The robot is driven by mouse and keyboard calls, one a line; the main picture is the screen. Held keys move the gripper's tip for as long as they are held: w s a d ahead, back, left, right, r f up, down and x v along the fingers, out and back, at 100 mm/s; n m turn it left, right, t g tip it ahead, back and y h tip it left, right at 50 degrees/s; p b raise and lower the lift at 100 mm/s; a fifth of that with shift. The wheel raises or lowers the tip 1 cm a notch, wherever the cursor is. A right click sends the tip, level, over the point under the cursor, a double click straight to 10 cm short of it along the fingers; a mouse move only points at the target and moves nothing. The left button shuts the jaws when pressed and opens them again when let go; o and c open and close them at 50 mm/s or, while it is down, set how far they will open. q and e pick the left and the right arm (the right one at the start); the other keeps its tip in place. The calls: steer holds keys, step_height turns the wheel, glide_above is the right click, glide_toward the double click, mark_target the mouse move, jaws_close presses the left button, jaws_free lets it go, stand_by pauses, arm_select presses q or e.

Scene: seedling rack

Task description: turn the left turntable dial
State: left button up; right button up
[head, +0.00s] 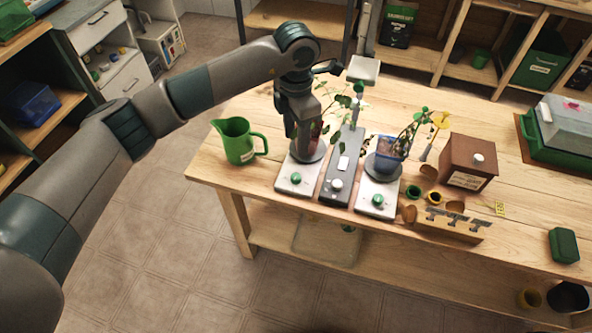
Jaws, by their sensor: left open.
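The left turntable (289,188) is a white base at the table's front left with a round grey disc and a green dial (295,178) on its front. A reddish-brown pot with a leafy plant stands on its disc, partly hidden by my left gripper (303,138). The gripper points down over the disc, behind the dial and apart from it. Its jaws are open, though the fingertips are hard to make out against the pot. My right gripper is not in view.
A grey unit with a pale knob (336,184) stands between the turntables. The right turntable (376,202) carries a blue pot (388,152) with a tall plant. A green jug (237,141) stands left. A brown box (466,163) and tool block (452,226) stand right.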

mark_target(296, 176)
arm_select(q)
step_height(296, 176, down, 13)
steer(key=p, duration=0.4)
steer(key=shift+r, duration=0.1)
steer(key=shift+f+p, duration=0.45)
steer(key=shift+f, duration=0.55)
steer(key=shift+c, duration=0.6)
steer(key=c, duration=0.9)
